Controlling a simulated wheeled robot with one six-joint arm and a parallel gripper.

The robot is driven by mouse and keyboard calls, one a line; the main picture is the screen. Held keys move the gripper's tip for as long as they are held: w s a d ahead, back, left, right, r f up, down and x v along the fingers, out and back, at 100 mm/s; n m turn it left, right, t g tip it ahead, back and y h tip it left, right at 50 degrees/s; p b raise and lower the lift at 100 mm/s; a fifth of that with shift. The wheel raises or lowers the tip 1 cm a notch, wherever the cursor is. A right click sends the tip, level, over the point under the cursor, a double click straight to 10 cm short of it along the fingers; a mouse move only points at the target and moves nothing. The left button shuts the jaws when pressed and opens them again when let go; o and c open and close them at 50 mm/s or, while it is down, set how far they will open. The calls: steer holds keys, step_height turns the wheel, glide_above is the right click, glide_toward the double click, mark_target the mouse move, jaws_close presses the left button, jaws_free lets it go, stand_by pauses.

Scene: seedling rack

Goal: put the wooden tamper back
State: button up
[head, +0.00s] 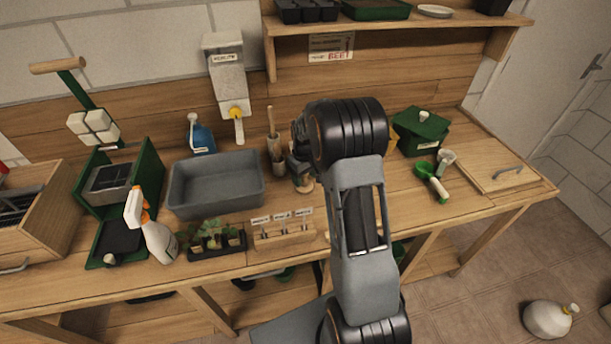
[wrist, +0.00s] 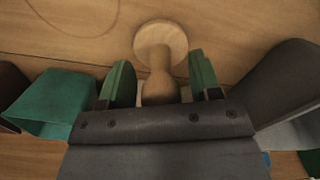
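The wooden tamper (wrist: 160,45) shows in the wrist view with its round disc away from me and its knobbed handle toward my gripper (wrist: 160,82). The handle is between the two green fingers, with a narrow gap visible on each side, so my gripper looks open around it. In the head view my gripper (head: 302,168) is low over the bench behind my arm, and the pale tamper (head: 304,185) shows just below it. A thin round outline (wrist: 72,36) is marked on the wood at upper left in the wrist view.
The grey basin (head: 217,185) is left of my gripper, with a wooden label block (head: 284,236) in front. A pot with wooden-handled tools (head: 277,158) stands close by. The green lidded box (head: 420,130) and green scoop (head: 432,180) are at right. A green container (wrist: 52,102) is near the left finger.

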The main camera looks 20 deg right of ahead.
step_height(320, 180, up, 12)
steer(key=shift+f, duration=0.1)
steer(key=s+a+r+m+t, duration=0.1)
steer(key=s+a+r, duration=0.25)
steer(key=s, duration=0.25)
steer(key=s+a+r+t, duration=0.1)
steer(key=s+a+r, duration=0.25)
steer(key=s, duration=0.25)
steer(key=s+a+f+m+t, duration=0.1)
steer(key=s+a+f+t, duration=0.1)
steer(key=s, duration=0.7)
steer(key=shift+s+a+f, duration=0.3)
steer(key=shift+s+a, duration=0.1)
steer(key=shift+a, duration=0.35)
